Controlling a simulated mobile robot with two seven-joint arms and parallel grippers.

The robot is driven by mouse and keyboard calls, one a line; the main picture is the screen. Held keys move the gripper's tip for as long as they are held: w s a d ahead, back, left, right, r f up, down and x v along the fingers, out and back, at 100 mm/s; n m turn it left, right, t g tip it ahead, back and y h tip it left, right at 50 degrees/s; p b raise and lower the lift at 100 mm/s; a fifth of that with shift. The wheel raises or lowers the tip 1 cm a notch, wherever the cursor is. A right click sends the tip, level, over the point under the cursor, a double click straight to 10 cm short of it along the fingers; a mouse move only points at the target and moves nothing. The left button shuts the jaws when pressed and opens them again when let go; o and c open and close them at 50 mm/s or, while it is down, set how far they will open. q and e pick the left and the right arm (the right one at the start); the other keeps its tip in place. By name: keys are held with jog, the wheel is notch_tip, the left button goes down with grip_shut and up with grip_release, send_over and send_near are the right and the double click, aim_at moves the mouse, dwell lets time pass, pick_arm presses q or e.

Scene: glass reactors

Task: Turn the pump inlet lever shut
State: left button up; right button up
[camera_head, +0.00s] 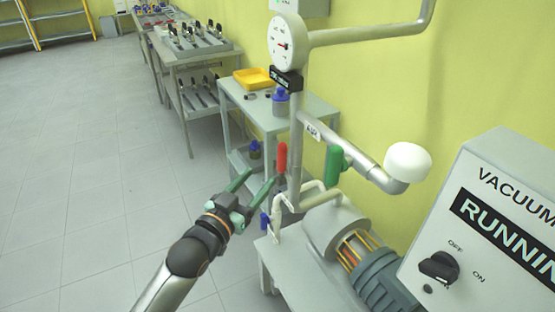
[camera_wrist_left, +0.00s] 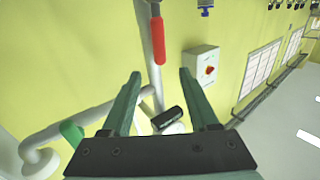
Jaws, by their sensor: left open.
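A red lever handle (camera_head: 282,158) stands upright along the vertical pipe below the gauge. A green lever handle (camera_head: 333,165) stands by a small label on the side pipe. A blue lever (camera_head: 264,221) is low on the pump pipework. I cannot read which is the pump inlet lever. My left gripper (camera_head: 261,177) is open and empty, with green fingers pointing towards the red handle. In the left wrist view the red handle (camera_wrist_left: 158,42) lies beyond the gap between the fingertips (camera_wrist_left: 160,73), apart from them. The green handle (camera_wrist_left: 72,133) is left of the fingers there.
The pump (camera_head: 334,228) stands on a low bench to the right. A control box (camera_head: 490,220) reads VACUUM and RUNNING. A white round cap (camera_head: 407,161) sits on the side pipe. A round gauge (camera_head: 284,44) is above. Floor (camera_head: 95,170) is free at left.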

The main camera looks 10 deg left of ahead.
aim_at(280, 155)
pick_arm(q)
jog(key=b+x, duration=0.1)
jog(key=x, duration=0.9)
jog(key=shift+d, duration=0.1)
grip_shut()
dwell(1.2)
